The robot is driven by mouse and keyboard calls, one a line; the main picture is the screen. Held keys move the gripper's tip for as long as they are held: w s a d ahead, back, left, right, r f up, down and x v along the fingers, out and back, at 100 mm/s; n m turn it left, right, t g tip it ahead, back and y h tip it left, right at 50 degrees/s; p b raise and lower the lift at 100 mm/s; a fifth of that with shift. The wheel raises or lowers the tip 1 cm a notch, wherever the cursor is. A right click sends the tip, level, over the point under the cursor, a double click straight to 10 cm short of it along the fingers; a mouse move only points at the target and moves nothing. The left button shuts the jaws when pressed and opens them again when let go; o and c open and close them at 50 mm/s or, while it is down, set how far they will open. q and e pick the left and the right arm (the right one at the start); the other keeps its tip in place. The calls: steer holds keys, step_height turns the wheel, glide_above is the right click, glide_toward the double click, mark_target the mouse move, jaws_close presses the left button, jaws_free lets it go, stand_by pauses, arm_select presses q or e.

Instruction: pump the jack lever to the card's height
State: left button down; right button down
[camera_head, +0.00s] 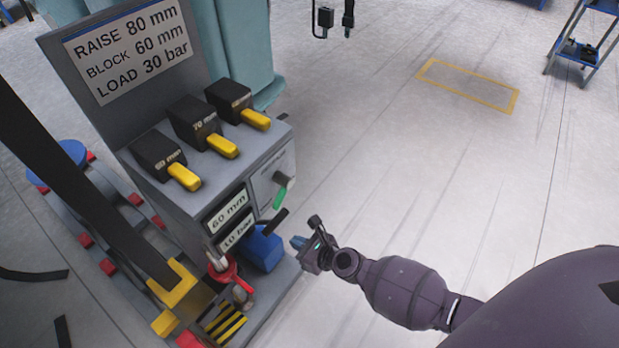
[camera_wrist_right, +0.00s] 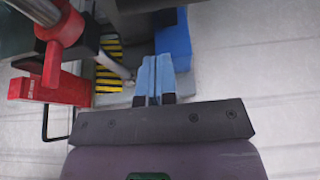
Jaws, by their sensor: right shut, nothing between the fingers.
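The card (camera_head: 130,45) on the grey stand reads RAISE 80 mm, BLOCK 60 mm, LOAD 30 bar. A display below the blocks appears to read 60 mm (camera_head: 228,211), and a lower one 10 bar (camera_head: 237,233). A short black bar (camera_head: 273,222) slants out above a blue box (camera_head: 264,249); I cannot tell whether it is the jack lever. A red part with metal rods (camera_head: 222,270) stands left of the blue box. My right gripper (camera_head: 298,243) is shut and empty, right of the blue box. In the wrist view its blue fingertips (camera_wrist_right: 155,75) are together. My left gripper is not in view.
Three black blocks with yellow handles (camera_head: 205,126) sit on the stand's ledge. A yellow-black striped plate (camera_head: 224,324) lies at the base.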

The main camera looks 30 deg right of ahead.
arm_select(q)
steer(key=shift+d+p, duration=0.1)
steer(key=shift+p, duration=0.75)
arm_select(e)
steer(key=w, duration=0.1)
steer(key=w+a, duration=0.1)
steer(key=w+r, duration=0.1)
steer(key=w, duration=0.1)
steer(key=shift+w+a, duration=0.1)
steer(key=shift+a, duration=0.15)
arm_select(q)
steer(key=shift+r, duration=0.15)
arm_select(e)
steer(key=shift+r, duration=0.1)
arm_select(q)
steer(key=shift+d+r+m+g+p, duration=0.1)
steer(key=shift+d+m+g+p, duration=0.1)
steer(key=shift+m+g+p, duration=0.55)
arm_select(e)
steer(key=shift+w+a+r, duration=0.2)
steer(key=shift+w+r, duration=0.35)
steer(key=shift+r, duration=0.1)
steer(key=shift+w+a+r, duration=0.2)
steer(key=shift+w+r, duration=0.35)
steer(key=shift+r, duration=0.05)
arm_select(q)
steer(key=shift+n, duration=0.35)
arm_select(e)
steer(key=shift+s, duration=0.1)
